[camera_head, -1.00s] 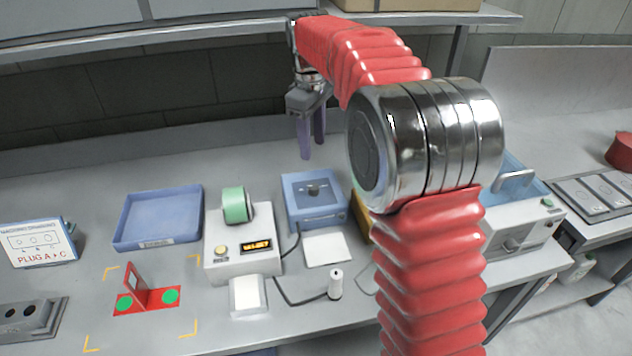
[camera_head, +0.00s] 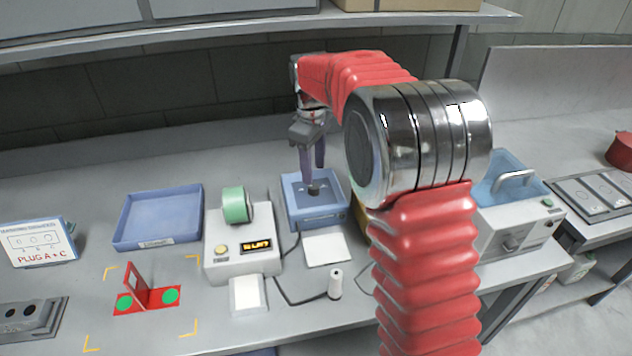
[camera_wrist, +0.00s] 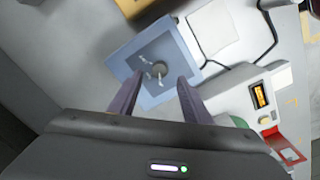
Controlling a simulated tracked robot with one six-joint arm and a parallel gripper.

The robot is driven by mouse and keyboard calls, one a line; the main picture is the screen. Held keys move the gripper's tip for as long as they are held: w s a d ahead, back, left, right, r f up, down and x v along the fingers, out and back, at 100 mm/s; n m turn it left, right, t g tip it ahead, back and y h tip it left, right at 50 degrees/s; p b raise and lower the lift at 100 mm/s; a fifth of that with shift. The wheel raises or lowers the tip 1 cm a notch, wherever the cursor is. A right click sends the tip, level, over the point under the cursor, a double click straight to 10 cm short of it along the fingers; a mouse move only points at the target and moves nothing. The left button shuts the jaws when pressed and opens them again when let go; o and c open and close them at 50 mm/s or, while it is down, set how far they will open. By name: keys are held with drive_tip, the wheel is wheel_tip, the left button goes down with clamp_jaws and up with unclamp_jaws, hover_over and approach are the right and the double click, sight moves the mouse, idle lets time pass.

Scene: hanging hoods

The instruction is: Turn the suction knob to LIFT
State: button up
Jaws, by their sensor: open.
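The blue box (camera_head: 305,212) stands on the bench with a dark round knob (camera_head: 315,188) on its top. In the wrist view the knob (camera_wrist: 159,68) shows with white marks beside it, too small to read. My gripper (camera_head: 312,176) points down over the box, its two purple fingers apart and its tips close to the knob. In the wrist view my gripper (camera_wrist: 161,78) has one finger on each side of the knob's line, with nothing between them. I cannot tell whether the fingers touch the knob.
A white machine (camera_head: 240,262) with a green roll and a lit display stands left of the box. A blue tray (camera_head: 160,240) lies further left. A shelf (camera_head: 230,28) runs above.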

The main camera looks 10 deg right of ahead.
sight(315, 186)
wheel_tip(315, 186, down, 6)
drive_tip(key=shift+w+d+r, duration=0.1)
drive_tip(key=shift+r, duration=0.05)
drive_tip(key=shift+c, duration=0.6)
drive_tip(key=c, duration=0.9)
drive_tip(key=shift+d, duration=0.2)
drive_tip(key=shift+a, duration=0.1)
